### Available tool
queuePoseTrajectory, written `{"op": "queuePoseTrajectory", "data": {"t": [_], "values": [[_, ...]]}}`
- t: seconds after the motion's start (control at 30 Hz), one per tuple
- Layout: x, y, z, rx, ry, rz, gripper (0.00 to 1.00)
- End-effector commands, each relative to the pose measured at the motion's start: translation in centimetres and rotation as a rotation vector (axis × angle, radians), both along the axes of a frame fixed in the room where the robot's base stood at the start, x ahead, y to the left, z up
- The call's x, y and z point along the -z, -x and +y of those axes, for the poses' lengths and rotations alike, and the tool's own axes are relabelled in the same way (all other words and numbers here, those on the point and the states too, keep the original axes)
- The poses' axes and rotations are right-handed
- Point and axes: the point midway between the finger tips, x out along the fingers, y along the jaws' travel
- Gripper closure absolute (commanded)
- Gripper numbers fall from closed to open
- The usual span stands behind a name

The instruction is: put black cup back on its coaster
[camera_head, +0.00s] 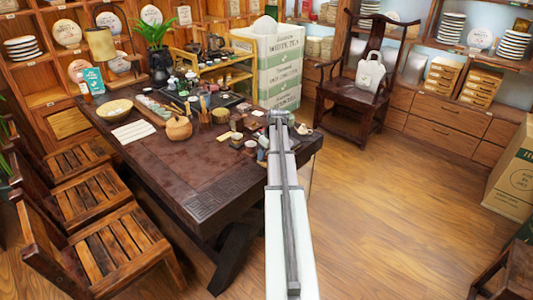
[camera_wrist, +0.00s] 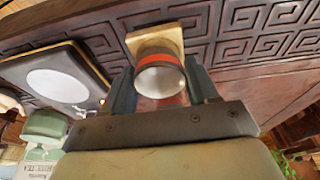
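In the wrist view a small round cup (camera_wrist: 161,78) shows a pale grey inside and a red-orange band with a dark edge. It lies between the two fingers of my gripper (camera_wrist: 161,88), which flank it closely. I cannot tell if they press on it. A square light wooden coaster (camera_wrist: 154,37) is right beyond the cup, partly covered by it. Whether the cup rests on it or hangs above it is unclear. In the head view my gripper (camera_head: 278,117) is over the right part of the table, and the cup is not distinguishable there.
The dark wooden table (camera_head: 190,165) has a carved border. A black square item with a white oval top (camera_wrist: 57,85) is left of the coaster. A round clay pot (camera_head: 179,128) and several small tea items stand left of my gripper. The table's front is clear.

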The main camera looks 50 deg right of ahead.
Motion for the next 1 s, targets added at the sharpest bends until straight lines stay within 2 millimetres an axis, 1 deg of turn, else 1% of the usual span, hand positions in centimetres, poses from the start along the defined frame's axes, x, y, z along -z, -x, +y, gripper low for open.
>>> {"op": "queuePoseTrajectory", "data": {"t": [0.03, 0.2, 0.23, 0.43, 0.57, 0.67, 0.77, 1.0], "values": [[0.0, 0.0, 0.0, 0.0, 0.0, 0.0, 0.36], [0.0, 0.0, 0.0, 0.0, 0.0, 0.0, 0.19], [0.0, 0.0, 0.0, 0.0, 0.0, 0.0, 0.18], [-0.1, 0.0, 0.0, 0.0, 0.0, 0.0, 0.18], [-0.5, 0.0, 0.0, 0.0, 0.001, 0.0, 0.18], [-1.4, 0.3, 0.0, 0.0, 0.001, -0.001, 0.18], [-2.9, 0.7, 0.0, 0.001, 0.002, -0.001, 0.18], [-7.1, 1.9, 0.0, 0.001, 0.002, -0.002, 0.18]]}}
